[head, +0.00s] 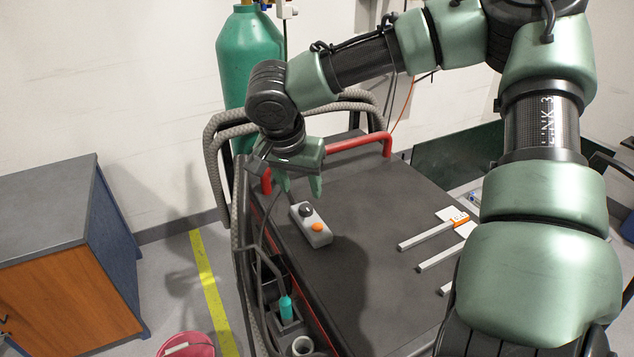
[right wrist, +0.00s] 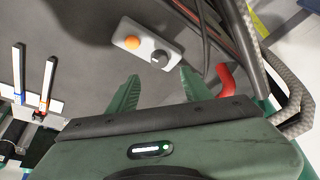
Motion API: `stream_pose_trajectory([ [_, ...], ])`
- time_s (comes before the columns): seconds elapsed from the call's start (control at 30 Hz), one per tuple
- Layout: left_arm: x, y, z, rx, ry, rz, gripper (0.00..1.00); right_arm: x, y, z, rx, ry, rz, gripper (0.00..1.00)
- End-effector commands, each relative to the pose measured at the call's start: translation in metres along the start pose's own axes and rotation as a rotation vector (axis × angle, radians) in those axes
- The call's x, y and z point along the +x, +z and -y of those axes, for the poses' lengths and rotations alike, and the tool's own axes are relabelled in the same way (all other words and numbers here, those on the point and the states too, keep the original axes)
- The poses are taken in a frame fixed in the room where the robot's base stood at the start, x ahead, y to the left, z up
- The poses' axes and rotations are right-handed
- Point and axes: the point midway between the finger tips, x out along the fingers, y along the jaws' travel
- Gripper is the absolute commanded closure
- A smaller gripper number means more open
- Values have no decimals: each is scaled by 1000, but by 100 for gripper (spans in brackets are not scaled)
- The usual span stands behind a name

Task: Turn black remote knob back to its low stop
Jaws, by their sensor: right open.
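The remote (head: 312,226) is a small light-grey box lying on the dark cart top near its left edge. It carries a black knob (head: 305,209) at its far end and an orange button (head: 318,227) nearer the front. My right gripper (head: 298,188) is above the cart, just behind the remote, with its fingers pointing down. In the right wrist view the two green fingers (right wrist: 160,88) are apart with nothing between them. The black knob (right wrist: 160,58) shows beyond the fingertips, clear of them. My left gripper is not in view.
Red handle rails (head: 358,142) rise at the cart's back edge. Grey hoses (head: 222,135) and a green gas cylinder (head: 248,55) stand at the left. A jig with light bars (head: 425,236) lies to the right. The cart top (head: 370,270) between is mostly clear.

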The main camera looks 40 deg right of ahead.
Motion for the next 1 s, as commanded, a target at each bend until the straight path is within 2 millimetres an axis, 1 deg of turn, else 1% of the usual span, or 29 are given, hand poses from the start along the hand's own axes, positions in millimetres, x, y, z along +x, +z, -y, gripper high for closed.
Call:
stream_pose_trajectory([
  [0.17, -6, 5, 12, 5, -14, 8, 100, 17, 0, -1, -1, 4, 2, 51],
  [0.4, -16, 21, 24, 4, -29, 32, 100, 56, 0, -1, 0, 4, 3, 51],
  [0.5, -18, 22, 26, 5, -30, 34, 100, 67, 0, -1, 0, 2, 3, 51],
  [0.63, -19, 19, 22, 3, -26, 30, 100, 76, 0, -1, 0, 1, 2, 51],
  [0.8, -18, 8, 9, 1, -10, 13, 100, 77, 0, 0, 0, -1, 1, 51],
  [0.9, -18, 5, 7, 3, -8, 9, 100, 77, 0, 0, 0, -1, 1, 51],
  [0.97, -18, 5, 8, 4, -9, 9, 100, 77, 0, 0, 0, -1, 1, 67],
  [1.0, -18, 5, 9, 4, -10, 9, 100, 77, 0, 0, 0, 0, 1, 78],
])
